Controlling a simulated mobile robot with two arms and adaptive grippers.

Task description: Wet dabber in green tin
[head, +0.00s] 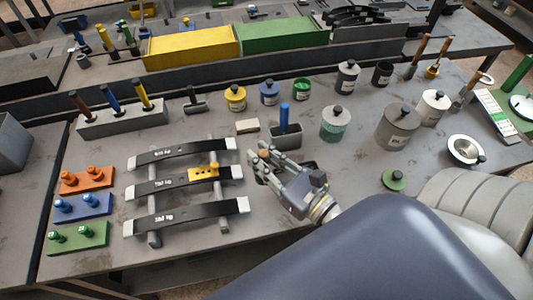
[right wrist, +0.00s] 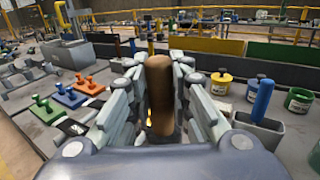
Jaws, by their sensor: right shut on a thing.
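My right gripper (head: 262,158) is shut on the dabber, whose rounded brown handle (right wrist: 160,95) stands between the fingers in the right wrist view. Only the brown top of the dabber (head: 264,153) shows in the head view; its lower end is hidden. The gripper is just right of the black spring rack and in front of a grey holder. The green tin (head: 302,89) stands farther back with its top open and green inside. It also shows at the right of the wrist view (right wrist: 299,102). A green lid with a dark knob (head: 393,180) lies apart on the table. My left gripper is not in view.
A grey holder (head: 285,137) with an upright blue handle (head: 284,116) stands between gripper and green tin. The blue tin (head: 269,93) and yellow tin (head: 235,99) are left of the green one. A teal-banded jar (head: 334,123) stands to the right. Black springs (head: 180,183) lie on the rack.

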